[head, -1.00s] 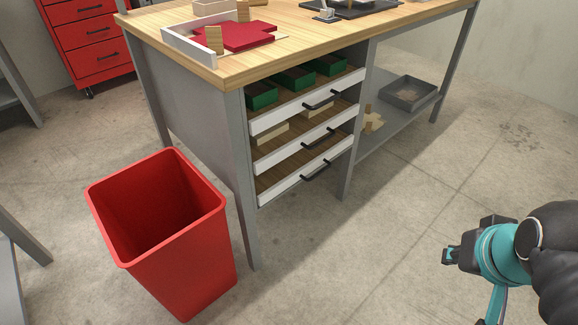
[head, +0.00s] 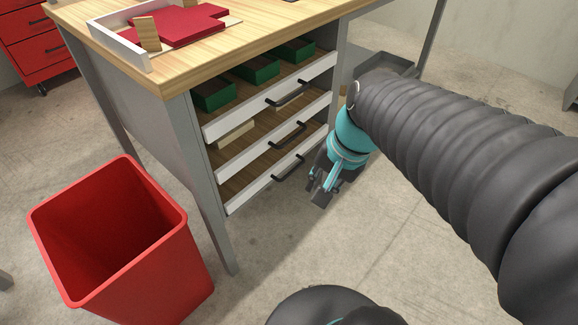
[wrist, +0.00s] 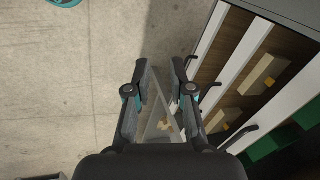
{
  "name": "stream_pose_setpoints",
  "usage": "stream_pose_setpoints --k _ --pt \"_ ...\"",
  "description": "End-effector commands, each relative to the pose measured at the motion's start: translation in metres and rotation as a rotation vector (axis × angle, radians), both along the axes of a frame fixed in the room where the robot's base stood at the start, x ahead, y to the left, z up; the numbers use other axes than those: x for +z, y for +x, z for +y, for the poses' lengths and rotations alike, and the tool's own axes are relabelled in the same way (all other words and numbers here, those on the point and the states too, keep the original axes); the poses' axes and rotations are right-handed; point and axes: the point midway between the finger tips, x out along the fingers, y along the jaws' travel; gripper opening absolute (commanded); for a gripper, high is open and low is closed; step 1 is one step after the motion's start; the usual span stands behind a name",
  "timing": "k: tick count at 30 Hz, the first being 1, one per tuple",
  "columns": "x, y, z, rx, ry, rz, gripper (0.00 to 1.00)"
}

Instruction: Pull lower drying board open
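The lower drying board (head: 245,195) is the lowest of three white-fronted boards under the bench. It has a black bar handle (head: 288,169), and its front is roughly in line with the boards above. My gripper (head: 313,192) is just right of and in front of that handle in the head view, pointing down and apart from it. In the wrist view my gripper (wrist: 158,72) is open with nothing between its fingers. There the lower board's white front (wrist: 209,36) runs just right of the right finger.
A red bin (head: 120,230) stands on the floor left of the bench. The middle board (head: 250,159) and upper board (head: 250,114), with green boxes (head: 255,69), are above. The bench's front leg (head: 208,200) is left of the boards. Floor in front is clear.

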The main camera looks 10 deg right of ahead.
Motion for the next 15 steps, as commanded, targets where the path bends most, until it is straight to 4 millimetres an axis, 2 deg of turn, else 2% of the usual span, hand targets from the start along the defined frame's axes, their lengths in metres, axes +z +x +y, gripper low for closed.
stream_pose_setpoints --k 1,7,15 --pt "-0.013 0.007 0.001 -0.098 0.064 0.069 0.22" --pt "-0.044 0.038 0.004 -0.504 0.309 0.325 0.22" --pt "-0.088 0.086 -0.006 -1.056 0.613 0.707 0.22"
